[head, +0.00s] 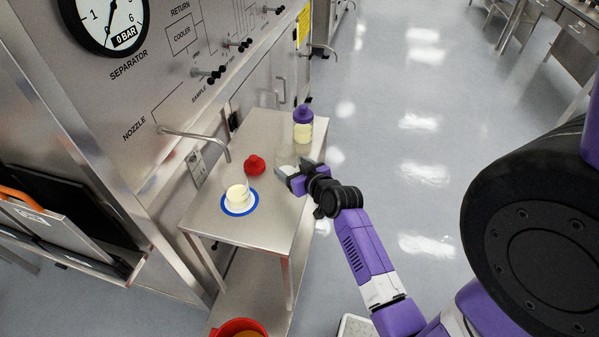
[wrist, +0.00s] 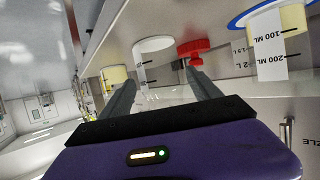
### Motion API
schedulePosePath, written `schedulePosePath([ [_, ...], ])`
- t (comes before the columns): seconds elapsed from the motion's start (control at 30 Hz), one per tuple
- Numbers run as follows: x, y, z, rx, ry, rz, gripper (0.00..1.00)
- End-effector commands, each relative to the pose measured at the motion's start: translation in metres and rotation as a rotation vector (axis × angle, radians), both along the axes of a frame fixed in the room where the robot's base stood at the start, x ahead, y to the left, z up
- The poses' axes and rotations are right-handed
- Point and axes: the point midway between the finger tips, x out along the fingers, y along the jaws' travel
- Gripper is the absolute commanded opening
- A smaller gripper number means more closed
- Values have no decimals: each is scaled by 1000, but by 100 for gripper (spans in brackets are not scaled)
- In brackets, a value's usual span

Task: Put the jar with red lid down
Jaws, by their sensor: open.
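A red lid (head: 254,165) lies on the steel table (head: 225,225), left of my gripper (head: 289,178); I see no jar clearly under it. It also shows in the wrist view (wrist: 193,52), beyond the right finger. A pale, clear jar-like thing (head: 287,162) stands at my gripper in the head view, partly hidden by it. In the wrist view a white cylinder (wrist: 153,62) shows between the fingers. My gripper is open, low over the table's right edge; its fingers (wrist: 163,98) stand apart. Whether they touch anything cannot be told.
A purple-lidded jar (head: 303,125) stands at the table's far end. A bent steel spout (head: 200,138) reaches over the left side. A red bucket (head: 238,328) is below the front.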

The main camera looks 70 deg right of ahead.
Motion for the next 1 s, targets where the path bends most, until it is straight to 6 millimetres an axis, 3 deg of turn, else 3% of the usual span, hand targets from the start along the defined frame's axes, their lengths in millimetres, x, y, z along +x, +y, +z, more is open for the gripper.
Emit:
schedulePosePath([
  [0.2,-25,22,13,0,1,1,72],
  [0.37,-33,31,17,0,1,4,72],
  [0.47,-35,50,14,-2,8,23,72],
  [0.57,-38,91,7,-10,15,68,72],
  [0.77,-62,198,9,-40,15,215,72],
  [1.0,-113,307,46,-62,-27,426,72],
])
